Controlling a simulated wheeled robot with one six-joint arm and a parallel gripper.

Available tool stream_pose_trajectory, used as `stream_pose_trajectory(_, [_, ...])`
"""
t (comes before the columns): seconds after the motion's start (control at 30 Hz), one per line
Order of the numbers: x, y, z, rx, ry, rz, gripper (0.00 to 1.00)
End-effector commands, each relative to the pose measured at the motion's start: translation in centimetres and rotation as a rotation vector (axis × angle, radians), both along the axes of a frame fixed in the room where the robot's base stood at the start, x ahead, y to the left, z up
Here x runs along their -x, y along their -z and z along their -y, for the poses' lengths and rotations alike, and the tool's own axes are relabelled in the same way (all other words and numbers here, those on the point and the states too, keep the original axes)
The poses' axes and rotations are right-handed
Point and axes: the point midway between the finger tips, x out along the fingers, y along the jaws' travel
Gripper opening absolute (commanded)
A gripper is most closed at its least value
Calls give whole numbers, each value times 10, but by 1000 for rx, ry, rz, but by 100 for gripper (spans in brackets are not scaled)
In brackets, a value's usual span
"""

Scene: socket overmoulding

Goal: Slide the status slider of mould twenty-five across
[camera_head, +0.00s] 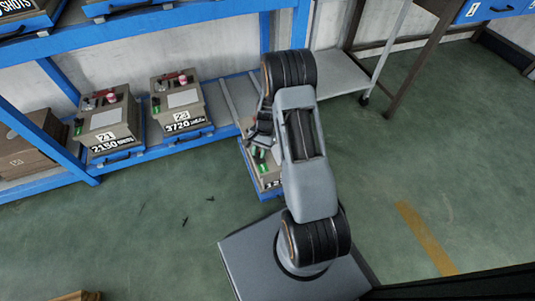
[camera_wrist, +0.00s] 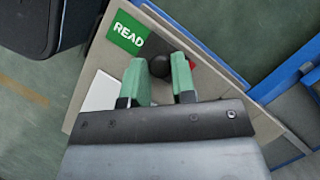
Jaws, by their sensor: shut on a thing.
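The mould (camera_head: 268,178) under my arm is a beige box on a blue pull-out tray. My arm hides much of it, and its number cannot be read. In the wrist view its top plate (camera_wrist: 88,72) carries a green label (camera_wrist: 127,34) reading "READ". A round black knob (camera_wrist: 160,65), apparently the slider's, sits just right of the label. My gripper (camera_wrist: 159,78) has its green fingers on either side of the knob and is shut on it. In the head view my gripper (camera_head: 262,143) is low over the mould.
Two similar moulds, one marked 2150 (camera_head: 108,128) and one marked 3720 (camera_head: 182,106), stand on the blue rack to the left. A bit of red (camera_wrist: 191,64) shows beside the right finger. A grey shelf (camera_head: 338,74) is behind. The front floor is mostly clear.

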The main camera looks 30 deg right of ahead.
Motion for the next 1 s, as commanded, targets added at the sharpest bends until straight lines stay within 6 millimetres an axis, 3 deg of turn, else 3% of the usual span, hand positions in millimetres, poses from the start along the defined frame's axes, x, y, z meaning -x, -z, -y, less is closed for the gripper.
stream_pose_trajectory(0.47, [-9, 0, 2, 3, -3, 4, 0])
stream_pose_trajectory(0.5, [-9, 0, 2, 4, -3, 5, 29])
stream_pose_trajectory(0.7, [-8, 0, 1, 3, -4, 3, 48])
stream_pose_trajectory(1.0, [-8, -2, 2, 2, -2, 2, 50])
